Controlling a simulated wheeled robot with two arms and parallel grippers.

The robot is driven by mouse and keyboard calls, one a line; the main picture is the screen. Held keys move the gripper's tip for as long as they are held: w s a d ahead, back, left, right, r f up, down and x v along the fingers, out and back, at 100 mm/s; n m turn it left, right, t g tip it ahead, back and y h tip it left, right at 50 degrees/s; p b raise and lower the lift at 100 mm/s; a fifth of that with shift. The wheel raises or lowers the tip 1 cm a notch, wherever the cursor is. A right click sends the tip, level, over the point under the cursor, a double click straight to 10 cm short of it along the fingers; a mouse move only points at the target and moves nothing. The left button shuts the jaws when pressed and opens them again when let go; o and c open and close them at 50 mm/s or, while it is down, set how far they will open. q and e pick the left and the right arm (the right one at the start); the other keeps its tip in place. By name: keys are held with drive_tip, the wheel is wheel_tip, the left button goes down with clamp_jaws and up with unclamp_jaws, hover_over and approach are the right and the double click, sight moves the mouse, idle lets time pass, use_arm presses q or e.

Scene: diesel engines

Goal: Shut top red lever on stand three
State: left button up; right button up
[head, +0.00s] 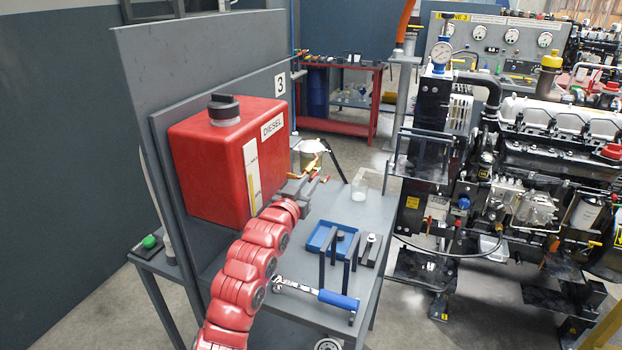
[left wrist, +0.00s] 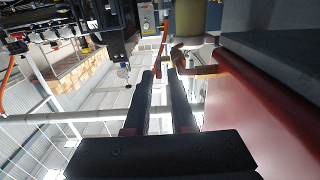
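The red fuel tank (head: 228,150) is mounted on the stand's grey back panel, beside a sign with the number 3 (head: 280,84). My left gripper (head: 312,180) is at the tank's front right corner, next to small brass fittings and red lever parts. In the left wrist view, the two dark fingers (left wrist: 160,75) are apart. A thin red lever (left wrist: 161,52) shows at the gap between their tips; I cannot tell whether they touch it. A brass fitting (left wrist: 190,62) is just right of the tips. My right gripper is not in view.
The stand's grey shelf (head: 305,312) holds a blue tray (head: 318,238), a jar (head: 360,188) and a blue-handled tool (head: 338,299). A diesel engine (head: 560,150) stands at right. A red bench (head: 345,125) is behind. The tank's wall closely borders my left gripper.

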sight(312, 178)
use_arm(q)
drive_tip(key=shift+x, duration=0.75)
clamp_jaws()
drive_tip(key=shift+r, duration=0.2)
drive_tip(key=r+g, duration=0.1)
drive_tip(key=g, duration=0.1)
drive_tip(key=r+g+y, duration=0.1)
drive_tip(key=g, duration=0.1)
drive_tip(key=shift+w+d, duration=0.2)
drive_tip(key=shift+w+r+g+y, duration=0.15)
drive_tip(key=shift+r+g+y, duration=0.15)
drive_tip(key=shift+g, duration=0.4)
drive_tip(key=shift+w+r+g+y, duration=0.2)
drive_tip(key=shift+r+g+y, duration=0.1)
drive_tip(key=shift+g, duration=0.4)
unclamp_jaws()
drive_tip(key=shift+d, duration=0.1)
